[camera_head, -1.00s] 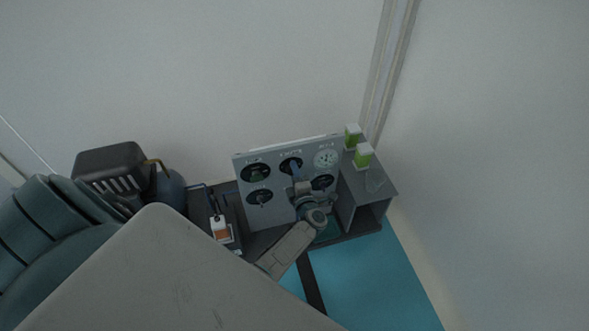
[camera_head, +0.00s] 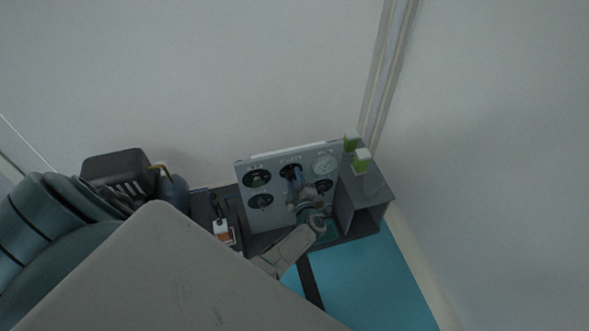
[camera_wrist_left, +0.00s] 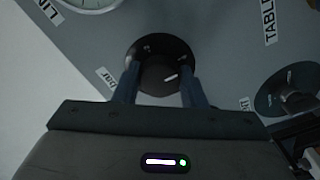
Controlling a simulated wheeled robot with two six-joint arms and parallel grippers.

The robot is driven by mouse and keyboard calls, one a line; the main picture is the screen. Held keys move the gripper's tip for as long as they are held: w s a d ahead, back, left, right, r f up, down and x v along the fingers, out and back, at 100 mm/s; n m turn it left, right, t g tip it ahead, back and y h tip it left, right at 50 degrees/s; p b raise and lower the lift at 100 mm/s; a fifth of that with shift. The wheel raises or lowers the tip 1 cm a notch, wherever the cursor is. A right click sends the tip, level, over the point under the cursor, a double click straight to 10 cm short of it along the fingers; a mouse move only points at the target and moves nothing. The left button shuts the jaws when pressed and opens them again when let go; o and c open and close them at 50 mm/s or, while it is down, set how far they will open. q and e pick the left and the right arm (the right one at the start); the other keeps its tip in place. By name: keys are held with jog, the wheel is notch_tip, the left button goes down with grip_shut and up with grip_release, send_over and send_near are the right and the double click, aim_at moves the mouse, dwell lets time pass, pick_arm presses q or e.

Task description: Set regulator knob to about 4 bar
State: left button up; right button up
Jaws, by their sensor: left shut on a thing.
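A grey upright panel (camera_head: 279,220) carries several dark round dials with knobs and a white round gauge (camera_head: 324,165) at its top right. The regulator knob (camera_wrist_left: 165,73) is black, with a white pointer mark and "bar" labels beside its dial. My left gripper (camera_head: 294,174) is at the top middle dial (camera_head: 290,168) in the head view. In the left wrist view its two blue fingers (camera_wrist_left: 160,85) stand on either side of the knob, shut on it. The gauge (camera_wrist_left: 92,3) is cut off there, and its reading cannot be read. My right gripper is not in view.
Green-and-white boxes (camera_head: 361,160) stand on a grey open shelf unit (camera_head: 378,192) right of the panel. A tag with an orange patch (camera_head: 222,231) lies left of the panel. Another dial (camera_wrist_left: 290,88) is close on the right in the wrist view.

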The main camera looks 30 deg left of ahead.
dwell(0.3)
pick_arm(q)
jog(key=o, duration=1)
jog(key=v, duration=1.1)
jog(key=shift+w, duration=0.1)
